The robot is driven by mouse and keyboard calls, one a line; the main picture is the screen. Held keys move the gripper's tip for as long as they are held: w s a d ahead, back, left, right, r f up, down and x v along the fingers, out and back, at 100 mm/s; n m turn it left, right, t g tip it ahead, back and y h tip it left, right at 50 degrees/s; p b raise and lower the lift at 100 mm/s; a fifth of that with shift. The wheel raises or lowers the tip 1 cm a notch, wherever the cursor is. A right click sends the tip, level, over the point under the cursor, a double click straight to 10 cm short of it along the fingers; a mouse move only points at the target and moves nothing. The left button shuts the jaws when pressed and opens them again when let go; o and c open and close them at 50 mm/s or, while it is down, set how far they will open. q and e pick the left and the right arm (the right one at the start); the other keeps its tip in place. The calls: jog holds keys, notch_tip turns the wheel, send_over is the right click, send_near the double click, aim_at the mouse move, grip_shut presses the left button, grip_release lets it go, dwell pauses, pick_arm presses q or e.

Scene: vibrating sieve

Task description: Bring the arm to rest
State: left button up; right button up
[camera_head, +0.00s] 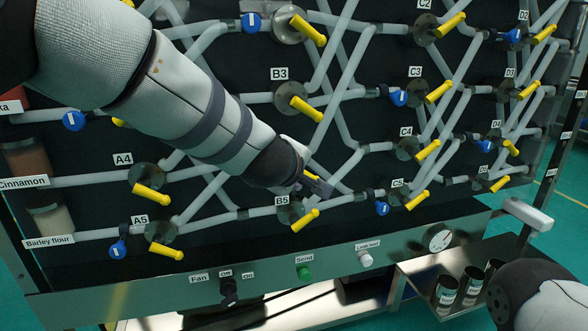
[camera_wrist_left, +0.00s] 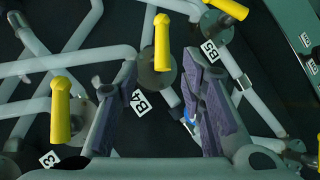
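My left arm reaches in from the upper left in the head view. Its gripper (camera_head: 318,186) is in front of the panel near the B4 valve, above the B5 valve (camera_head: 305,219). In the left wrist view the left gripper (camera_wrist_left: 160,72) is open, with two dark fingers apart and nothing held. The B4 valve's yellow handle (camera_wrist_left: 162,42) shows beyond and between the fingertips, with no clear contact. In the head view B4 is mostly hidden by my gripper. Part of my right arm shows at the lower right; its gripper is out of view.
Pipes and yellow-handled valves cover the panel, including B3 (camera_head: 303,104), A4 (camera_head: 152,193) and C4 (camera_head: 428,150). Below are the fan switch (camera_head: 229,290), green button (camera_head: 304,273) and gauge (camera_head: 440,238). Dark cups (camera_head: 446,292) stand on a shelf near my right arm.

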pick_arm(q)
jog(key=v, duration=0.3)
jog(key=shift+s+r, duration=0.1)
jog(key=shift+s, duration=0.15)
jog(key=s+a+f+m+g+y, duration=0.15)
jog(key=s+a+f, duration=0.25)
jog(key=s+f, duration=0.45)
jog(key=s+a+f+m+g+p, duration=0.1)
jog(key=s+a+f+m+g, duration=0.25)
jog(key=f, duration=0.75)
jog(key=s+a+f+g+y, duration=0.1)
jog(key=s+a+f+g, duration=0.1)
jog(key=s+a+f, duration=0.5)
jog(key=s+a+f+m+g, duration=0.1)
jog(key=s+f+m+g, duration=0.1)
jog(key=s, duration=0.9)
jog(key=s+a+f+m+g, duration=0.1)
jog(key=s+a+f+g, duration=0.1)
jog(key=s, duration=1)
jog(key=s+a+f+m+g+p, duration=0.1)
jog(key=s+a+f+m+g, duration=0.1)
jog(key=s+f, duration=0.4)
jog(key=s+g, duration=0.1)
jog(key=s, duration=0.4)
jog(key=shift+s+a+m, duration=0.15)
jog(key=shift+s+m, duration=0.05)
jog(key=shift+m, duration=0.1)
pick_arm(e)
jog(key=shift+w+r+t, duration=0.5)
jog(key=shift+w+r, duration=0.75)
